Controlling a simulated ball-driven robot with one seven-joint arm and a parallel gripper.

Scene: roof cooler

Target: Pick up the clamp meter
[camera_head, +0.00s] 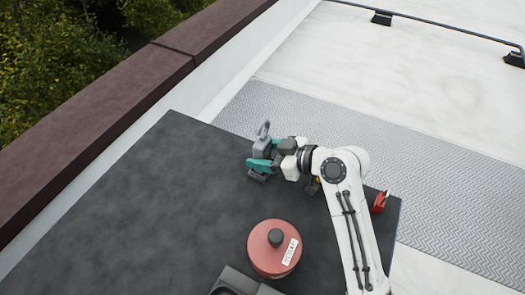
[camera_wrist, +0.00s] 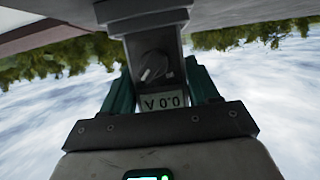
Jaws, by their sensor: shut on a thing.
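The clamp meter (camera_head: 263,136) is grey, with its ring-like jaw pointing up past my gripper in the head view. My gripper (camera_head: 262,164) has teal fingers on either side of its body, over the dark table top (camera_head: 150,190). In the wrist view the clamp meter (camera_wrist: 153,62) stands between the two teal fingers (camera_wrist: 160,92), with its dial and a display reading 0.0 A upside down. The gripper is shut on it. Its lower end is partly hidden by my gripper, and I cannot tell whether it touches the table.
A round red container (camera_head: 266,262) with a black knob stands on the table below my gripper. A dark grey object (camera_head: 237,281) lies at the bottom edge. A small red item (camera_head: 379,204) is right of my arm. The table's left part is clear.

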